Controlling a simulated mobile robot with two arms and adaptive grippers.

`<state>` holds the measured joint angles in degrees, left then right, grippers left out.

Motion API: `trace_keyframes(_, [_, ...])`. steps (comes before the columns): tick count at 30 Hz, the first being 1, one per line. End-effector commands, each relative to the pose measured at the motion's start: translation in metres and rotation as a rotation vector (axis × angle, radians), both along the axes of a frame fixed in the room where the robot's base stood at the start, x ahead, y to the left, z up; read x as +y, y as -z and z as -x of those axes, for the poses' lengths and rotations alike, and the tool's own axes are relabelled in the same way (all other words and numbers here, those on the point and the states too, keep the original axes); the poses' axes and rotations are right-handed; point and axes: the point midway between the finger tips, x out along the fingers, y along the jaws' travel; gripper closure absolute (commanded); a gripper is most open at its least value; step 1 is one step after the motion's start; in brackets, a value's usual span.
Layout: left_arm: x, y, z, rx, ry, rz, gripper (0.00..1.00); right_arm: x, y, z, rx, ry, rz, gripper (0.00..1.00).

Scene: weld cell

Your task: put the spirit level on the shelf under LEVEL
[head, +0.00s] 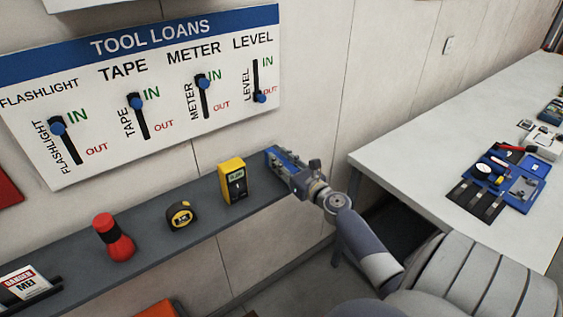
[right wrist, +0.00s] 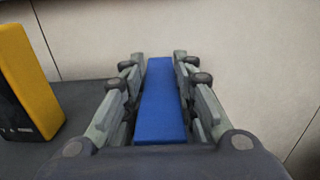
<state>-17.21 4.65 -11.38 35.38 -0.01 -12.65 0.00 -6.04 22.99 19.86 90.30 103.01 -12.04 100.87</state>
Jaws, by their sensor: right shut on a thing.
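My right gripper (head: 284,163) is shut on the blue spirit level at the right end of the grey shelf (head: 150,246). In the right wrist view the spirit level (right wrist: 161,105) lies lengthwise between the two fingers of the gripper (right wrist: 161,92). I cannot tell whether it touches the shelf. The tool loans board (head: 140,90) hangs above; its LEVEL slider knob (head: 260,98) is low, by OUT. The FLASHLIGHT, TAPE and METER knobs are high, by IN. My left gripper is not in view.
On the shelf stand a yellow meter (head: 233,181), a tape measure (head: 181,215) and a red flashlight (head: 115,240). The meter stands just left of the gripper and also shows in the right wrist view (right wrist: 25,80). A white workbench (head: 430,155) with tools is at right.

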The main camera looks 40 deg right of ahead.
Motion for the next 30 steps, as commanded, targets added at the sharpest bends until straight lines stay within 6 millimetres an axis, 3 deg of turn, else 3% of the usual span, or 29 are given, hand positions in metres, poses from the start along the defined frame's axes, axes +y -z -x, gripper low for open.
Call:
trace_keyframes(2, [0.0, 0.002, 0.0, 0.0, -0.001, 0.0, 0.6, 0.0, 0.002, 0.0, -0.001, 0.0, 0.0, 1.0])
trace_keyframes(3, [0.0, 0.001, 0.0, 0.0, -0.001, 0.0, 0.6, 0.0, 0.001, 0.0, 0.0, 0.0, 0.0, 0.65])
trace_keyframes(5, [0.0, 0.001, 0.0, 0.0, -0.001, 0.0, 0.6, 0.0, 0.001, 0.0, 0.0, 0.0, 0.0, 0.54])
trace_keyframes(17, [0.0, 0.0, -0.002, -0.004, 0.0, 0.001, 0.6, 0.0, 0.0, 0.003, 0.001, 0.0, 0.0, 0.54])
trace_keyframes(23, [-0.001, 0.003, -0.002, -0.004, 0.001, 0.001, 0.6, 0.004, 0.002, 0.03, 0.002, -0.001, 0.002, 0.54])
trace_keyframes(30, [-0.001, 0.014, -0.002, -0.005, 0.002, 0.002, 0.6, 0.009, 0.004, 0.079, 0.002, -0.001, -0.001, 0.54])
